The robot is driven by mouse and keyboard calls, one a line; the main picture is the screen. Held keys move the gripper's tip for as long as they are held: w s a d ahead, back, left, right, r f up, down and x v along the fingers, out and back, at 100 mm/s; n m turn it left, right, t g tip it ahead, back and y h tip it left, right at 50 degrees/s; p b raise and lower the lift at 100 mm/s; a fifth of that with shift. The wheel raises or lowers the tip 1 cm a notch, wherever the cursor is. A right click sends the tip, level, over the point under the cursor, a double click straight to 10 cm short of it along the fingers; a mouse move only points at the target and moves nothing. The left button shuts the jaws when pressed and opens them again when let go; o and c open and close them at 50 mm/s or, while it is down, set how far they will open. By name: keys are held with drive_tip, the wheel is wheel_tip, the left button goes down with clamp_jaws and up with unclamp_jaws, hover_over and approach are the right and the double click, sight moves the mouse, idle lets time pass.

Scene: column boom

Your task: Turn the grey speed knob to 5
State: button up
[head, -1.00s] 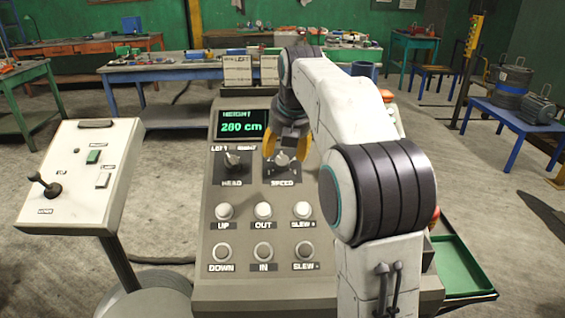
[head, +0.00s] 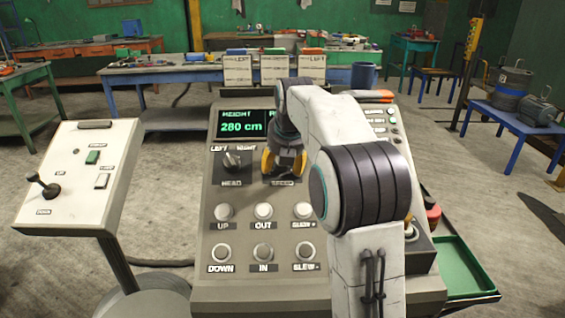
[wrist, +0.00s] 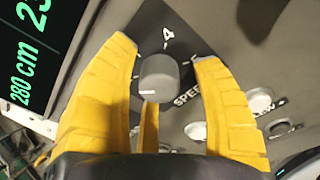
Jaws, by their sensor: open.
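In the head view my gripper (head: 284,163) covers the knob, and only the SPEED label shows partly below. Most of the dial's numbers are hidden.
The head selector knob (head: 232,161) is close to the left of my gripper. Push buttons (head: 263,211) sit in rows below. The display (head: 242,124) reads height 280 cm. A white pedestal box (head: 80,172) with a lever stands left. A green tray (head: 462,268) is at right.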

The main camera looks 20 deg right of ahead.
drive_tip(key=shift+o, duration=0.2)
drive_tip(key=c, duration=1.2)
drive_tip(key=shift+c, duration=0.2)
drive_tip(key=shift+m, duration=0.3)
drive_tip(key=m, duration=0.4)
drive_tip(key=shift+s+f, duration=0.1)
drive_tip(key=shift+f, duration=0.05)
drive_tip(key=shift+m+t+p, duration=0.4)
drive_tip(key=shift+m+p, duration=0.05)
drive_tip(key=shift+m, duration=1.95)
drive_tip(key=o, duration=1.2)
